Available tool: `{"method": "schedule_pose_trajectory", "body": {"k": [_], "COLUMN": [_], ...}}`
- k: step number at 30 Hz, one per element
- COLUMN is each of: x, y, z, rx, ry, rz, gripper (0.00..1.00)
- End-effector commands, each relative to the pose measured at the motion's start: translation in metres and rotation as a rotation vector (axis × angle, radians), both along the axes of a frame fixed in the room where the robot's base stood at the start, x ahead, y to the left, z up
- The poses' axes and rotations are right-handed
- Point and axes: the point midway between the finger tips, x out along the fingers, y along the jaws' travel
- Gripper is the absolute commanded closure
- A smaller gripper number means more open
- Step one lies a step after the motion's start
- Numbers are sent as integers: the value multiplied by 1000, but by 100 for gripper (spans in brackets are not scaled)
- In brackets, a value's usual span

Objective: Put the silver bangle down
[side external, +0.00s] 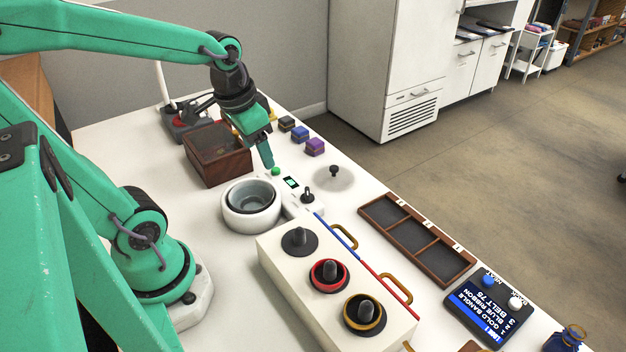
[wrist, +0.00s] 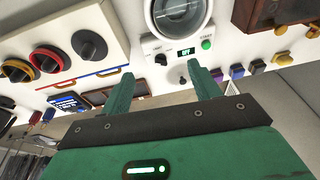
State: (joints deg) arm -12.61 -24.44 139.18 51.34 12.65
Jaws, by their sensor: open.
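I cannot make out a silver bangle in either view. My gripper (side external: 266,155) is open and points down above the table, beside the wooden box and behind the white round basin. In the wrist view my gripper (wrist: 163,85) shows two green fingers spread apart, with nothing between their tips. The white round basin (side external: 232,219) has a grey inner bowl; its floor is only partly visible. A white block (side external: 272,243) carries three dark posts on grey, red and gold-rimmed discs.
A dark wooden box (side external: 216,170) stands at the back left. A clear lid (side external: 345,184) with a black knob lies right of the basin. Small coloured blocks (side external: 301,133) line the far edge. A partitioned wooden tray (side external: 418,240) and a lit display (side external: 478,308) lie at the right.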

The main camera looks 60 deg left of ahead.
Motion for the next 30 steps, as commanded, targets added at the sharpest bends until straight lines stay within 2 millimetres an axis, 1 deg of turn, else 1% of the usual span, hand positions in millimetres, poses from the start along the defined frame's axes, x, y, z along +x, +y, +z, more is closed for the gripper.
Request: {"method": "schedule_pose_trajectory", "body": {"k": [1,6,12,18,30], "x": [-2,-12,-22,-25,-25], "y": [-9,-33,-51,-56,-56], "z": [9,30,45,49,49], "rx": [0,-15,-41,-52,-52], "ry": [-40,-148,-232,-255,-255], "rz": [-7,-12,-14,-13,-12], "gripper": [38,38,38,38,38]}}
